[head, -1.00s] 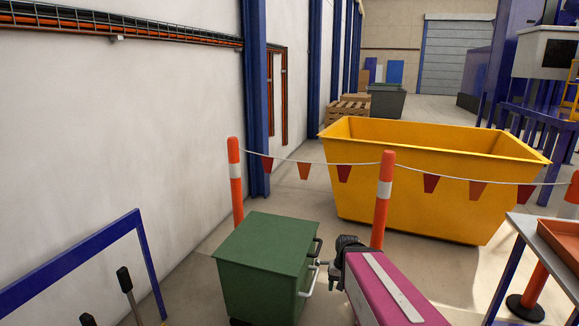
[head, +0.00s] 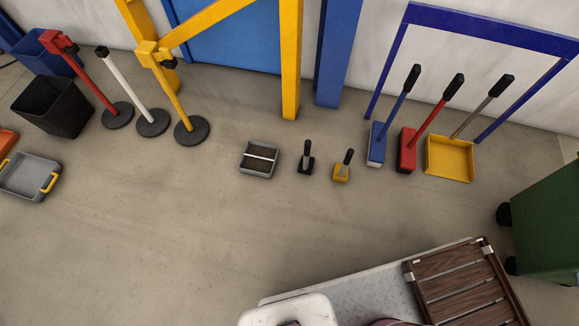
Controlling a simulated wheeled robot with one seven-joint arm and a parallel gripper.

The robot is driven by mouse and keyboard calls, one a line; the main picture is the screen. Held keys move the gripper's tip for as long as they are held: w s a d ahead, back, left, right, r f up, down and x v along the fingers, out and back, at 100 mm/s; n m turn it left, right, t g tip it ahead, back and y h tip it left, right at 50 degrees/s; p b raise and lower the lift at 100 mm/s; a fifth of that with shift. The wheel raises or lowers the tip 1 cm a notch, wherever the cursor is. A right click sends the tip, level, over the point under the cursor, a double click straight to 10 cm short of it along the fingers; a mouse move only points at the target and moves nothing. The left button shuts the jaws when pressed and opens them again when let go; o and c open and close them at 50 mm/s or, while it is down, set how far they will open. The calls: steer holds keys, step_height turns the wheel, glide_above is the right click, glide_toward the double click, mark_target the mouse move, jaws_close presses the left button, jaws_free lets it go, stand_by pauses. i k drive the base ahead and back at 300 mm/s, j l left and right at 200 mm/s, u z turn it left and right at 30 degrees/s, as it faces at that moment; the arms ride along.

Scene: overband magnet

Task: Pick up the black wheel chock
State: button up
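The black wheel chock (head: 306,163) is a small dark block with an upright black-topped handle. It stands on the concrete floor a little right of the middle of the head view. A similar yellow chock (head: 342,172) with a black-topped handle stands just to its right, apart from it. My gripper is not in the head view now, so its state and its distance from the chock do not show.
A grey tray with a divider (head: 259,159) lies left of the chocks. Blue (head: 376,145) and red (head: 407,152) long-handled tools and a yellow dustpan (head: 449,158) stand right. A wooden slatted rack (head: 462,285) is near the bottom edge. Open floor lies before the chocks.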

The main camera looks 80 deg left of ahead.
mark_target(305, 166)
steer(key=u, duration=3.2)
